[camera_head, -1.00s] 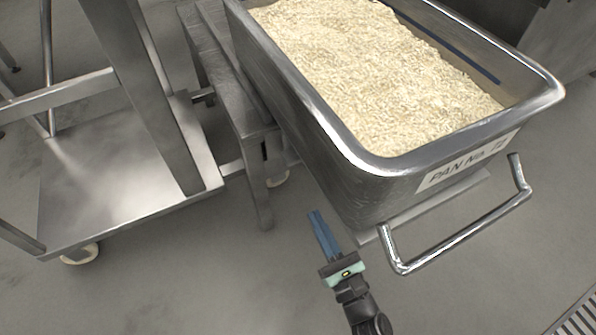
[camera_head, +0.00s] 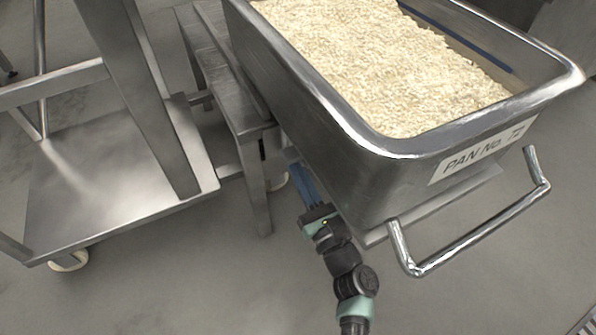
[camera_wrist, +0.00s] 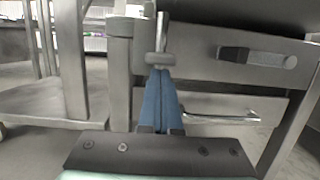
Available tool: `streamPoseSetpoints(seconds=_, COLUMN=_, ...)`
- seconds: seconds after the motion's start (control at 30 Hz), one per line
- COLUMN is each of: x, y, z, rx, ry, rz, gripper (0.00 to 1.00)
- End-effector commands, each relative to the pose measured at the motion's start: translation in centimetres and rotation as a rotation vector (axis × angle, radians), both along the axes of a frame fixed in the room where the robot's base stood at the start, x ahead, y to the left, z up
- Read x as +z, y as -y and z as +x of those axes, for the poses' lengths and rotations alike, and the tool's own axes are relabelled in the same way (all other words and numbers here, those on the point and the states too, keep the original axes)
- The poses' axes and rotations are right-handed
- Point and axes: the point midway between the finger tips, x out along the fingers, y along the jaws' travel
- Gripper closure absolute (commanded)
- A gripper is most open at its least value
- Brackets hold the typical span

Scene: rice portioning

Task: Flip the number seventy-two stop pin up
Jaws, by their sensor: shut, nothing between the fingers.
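The steel pan (camera_head: 350,165) labelled "PAN No. 72" (camera_head: 485,152) stands full of rice in the camera_head view. My gripper (camera_head: 297,168) is low beside the pan's left side, its blue fingers together and pointing away, near the steel frame. In the camera_wrist view my gripper (camera_wrist: 161,76) is shut and empty. A small upright metal piece (camera_wrist: 157,58) with a thin rod above it sits right at the fingertips; it looks like the stop pin. I cannot tell whether the fingertips touch it. The pin does not show in the camera_head view.
A steel bench-like frame (camera_head: 245,118) stands left of the pan, close to my gripper. A wheeled steel trolley (camera_head: 110,195) is further left. The pan cart's bent handle (camera_head: 470,240) sticks out at the right. Floor in front is clear.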

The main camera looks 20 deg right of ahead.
Motion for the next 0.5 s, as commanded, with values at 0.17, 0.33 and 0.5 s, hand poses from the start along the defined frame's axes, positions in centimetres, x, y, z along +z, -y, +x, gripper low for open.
streamPoseSetpoints(seconds=0.17, x=0.0, y=0.0, z=0.0, rx=0.000, ry=0.000, rz=0.000, gripper=1.00)
streamPoseSetpoints(seconds=0.33, x=0.2, y=0.0, z=0.0, rx=0.001, ry=0.000, rz=0.000, gripper=1.00)
streamPoseSetpoints(seconds=0.5, x=1.9, y=-0.1, z=0.0, rx=0.001, ry=0.001, rz=0.000, gripper=1.00)
